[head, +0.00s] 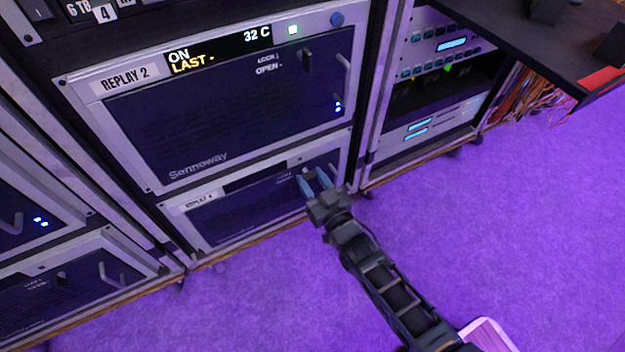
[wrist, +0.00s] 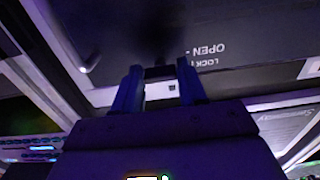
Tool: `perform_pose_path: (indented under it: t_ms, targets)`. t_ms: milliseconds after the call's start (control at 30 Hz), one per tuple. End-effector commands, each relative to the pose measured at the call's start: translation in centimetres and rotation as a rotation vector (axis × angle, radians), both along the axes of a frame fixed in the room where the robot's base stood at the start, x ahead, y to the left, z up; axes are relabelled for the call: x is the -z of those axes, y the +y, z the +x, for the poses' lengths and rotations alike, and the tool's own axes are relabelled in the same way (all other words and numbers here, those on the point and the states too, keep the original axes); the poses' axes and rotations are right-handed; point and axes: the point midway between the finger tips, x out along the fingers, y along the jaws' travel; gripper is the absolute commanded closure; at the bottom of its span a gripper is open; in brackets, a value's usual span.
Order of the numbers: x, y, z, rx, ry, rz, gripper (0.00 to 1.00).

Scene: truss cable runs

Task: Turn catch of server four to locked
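Server four, labelled REPLAY 4 (head: 240,212), is the lower unit of the middle rack, under REPLAY 2. Its catch is a small dark piece near the right of its front (head: 305,171), partly hidden by my gripper; its setting cannot be read. My gripper (head: 316,184) is right in front of that catch, its two blue fingers pointing at the panel. In the wrist view my gripper (wrist: 160,88) has its fingers apart, with a pale patch showing between them. The upside-down OPEN and LOCK lettering (wrist: 207,50) is just right of the fingers. Whether the fingers touch the catch is unclear.
REPLAY 2 (head: 220,105) above has its own catch (head: 306,58) and a handle at right. Another rack (head: 435,85) stands to the right, with a dark shelf (head: 535,35) jutting out above. More servers are at left. The purple floor (head: 520,220) is open at right.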

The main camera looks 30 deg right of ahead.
Motion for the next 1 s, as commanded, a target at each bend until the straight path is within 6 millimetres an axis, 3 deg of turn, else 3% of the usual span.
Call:
perform_pose_path:
  t_ms: [333, 667, 1000]
  targets:
    - [0.00, 0.00, -0.02, 0.000, 0.000, 0.000, 0.92]
    - [0.00, 0.07, -0.02, -0.001, 0.000, 0.050, 0.92]
    - [0.01, 0.12, -0.04, -0.002, 0.002, 0.289, 0.92]
